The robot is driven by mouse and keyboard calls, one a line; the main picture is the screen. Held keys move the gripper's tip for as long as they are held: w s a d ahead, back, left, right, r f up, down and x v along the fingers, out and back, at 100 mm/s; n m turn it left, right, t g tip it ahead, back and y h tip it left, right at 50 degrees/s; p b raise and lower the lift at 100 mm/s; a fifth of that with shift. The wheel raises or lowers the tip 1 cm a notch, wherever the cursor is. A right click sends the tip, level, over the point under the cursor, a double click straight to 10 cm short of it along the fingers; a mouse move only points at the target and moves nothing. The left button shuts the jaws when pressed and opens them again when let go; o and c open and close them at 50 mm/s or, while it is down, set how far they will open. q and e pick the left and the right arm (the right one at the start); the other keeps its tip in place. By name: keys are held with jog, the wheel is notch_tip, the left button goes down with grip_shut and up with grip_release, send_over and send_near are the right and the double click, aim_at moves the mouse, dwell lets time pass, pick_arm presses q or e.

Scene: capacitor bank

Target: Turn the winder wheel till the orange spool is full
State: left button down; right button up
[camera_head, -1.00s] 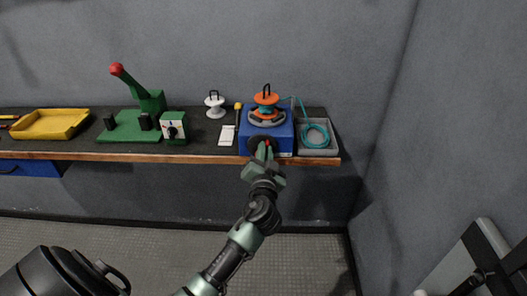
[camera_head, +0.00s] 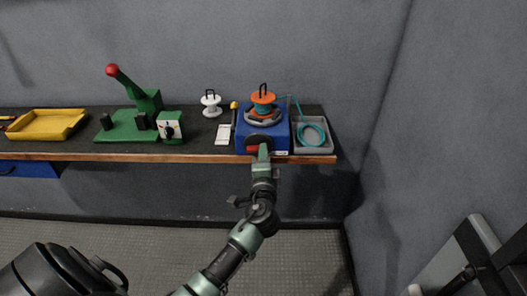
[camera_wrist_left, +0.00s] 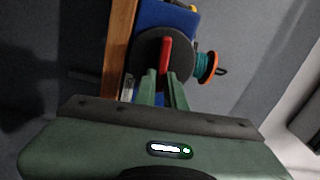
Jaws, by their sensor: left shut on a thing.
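The winder is a blue box (camera_head: 277,137) at the right end of the bench. A dark round wheel (camera_head: 258,141) with a red handle (camera_head: 253,149) is on its front. The orange spool (camera_head: 263,98) stands upright on top with teal wire around its core; the wound wire also shows in the left wrist view (camera_wrist_left: 203,66). My left gripper (camera_head: 263,152) is at the wheel, its fingers shut on the red handle (camera_wrist_left: 165,50). The fingertips partly hide the handle's near end. My right gripper is not in view.
A grey tray (camera_head: 328,147) with a teal wire coil (camera_head: 313,133) sits right of the winder. A white spool (camera_head: 211,103), a white card (camera_head: 223,134) and a yellow-topped tool (camera_head: 234,107) are to its left. A green lever press (camera_head: 126,128) and yellow tray (camera_head: 47,124) stand farther left.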

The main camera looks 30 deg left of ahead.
pick_arm(q)
jog(key=shift+f+m, duration=0.2)
jog(key=shift+m, duration=0.3)
jog(key=c, duration=1.5)
grip_release()
jog(key=shift+b+v, duration=0.7)
jog(key=shift+v, duration=3.25)
